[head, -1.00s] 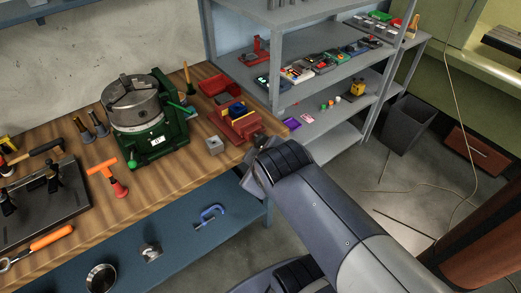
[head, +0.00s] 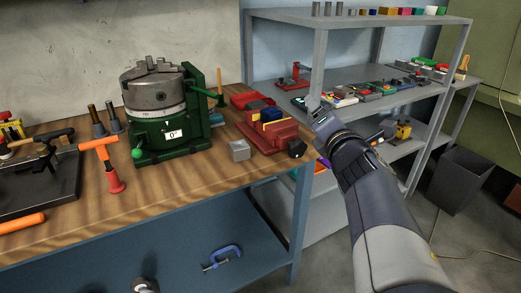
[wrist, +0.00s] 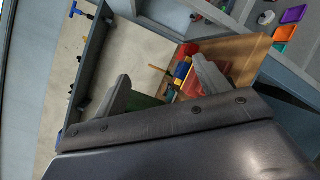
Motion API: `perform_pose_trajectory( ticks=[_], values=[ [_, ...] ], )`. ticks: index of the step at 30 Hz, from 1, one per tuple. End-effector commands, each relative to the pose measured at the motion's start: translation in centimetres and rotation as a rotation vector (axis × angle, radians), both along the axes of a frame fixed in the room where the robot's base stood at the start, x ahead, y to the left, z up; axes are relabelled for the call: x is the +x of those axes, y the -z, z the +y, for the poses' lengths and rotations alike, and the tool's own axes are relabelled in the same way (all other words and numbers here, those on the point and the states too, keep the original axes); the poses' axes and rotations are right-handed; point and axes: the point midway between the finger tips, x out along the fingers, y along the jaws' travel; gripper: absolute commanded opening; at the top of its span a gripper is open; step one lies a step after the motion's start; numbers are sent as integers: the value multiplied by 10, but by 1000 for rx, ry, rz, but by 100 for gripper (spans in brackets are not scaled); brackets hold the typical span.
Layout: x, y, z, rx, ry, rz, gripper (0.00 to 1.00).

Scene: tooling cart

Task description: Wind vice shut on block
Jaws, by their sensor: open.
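The red vice (head: 272,135) sits near the right end of the wooden bench, with a dark round part (head: 296,148) at its near right end. In the wrist view my gripper (wrist: 165,85) is open and empty.
A green rotary table with a grey chuck (head: 153,90) stands left of the vice. A small grey block (head: 239,150) lies between them. Grey shelving (head: 330,62) stands close behind and right of my gripper.

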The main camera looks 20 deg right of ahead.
Motion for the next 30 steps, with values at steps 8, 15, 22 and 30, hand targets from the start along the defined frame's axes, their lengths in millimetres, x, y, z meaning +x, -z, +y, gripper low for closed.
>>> perform_pose_trajectory(
  ticks=[8, 15, 22, 30],
  values=[
    [7, 69, -12, -442, -132, 3, 70],
    [3, 124, -18, -774, -261, 21, 70],
    [-3, 150, -21, -929, -338, 29, 70],
    [13, 150, -17, -949, -352, 27, 70]
  ],
)
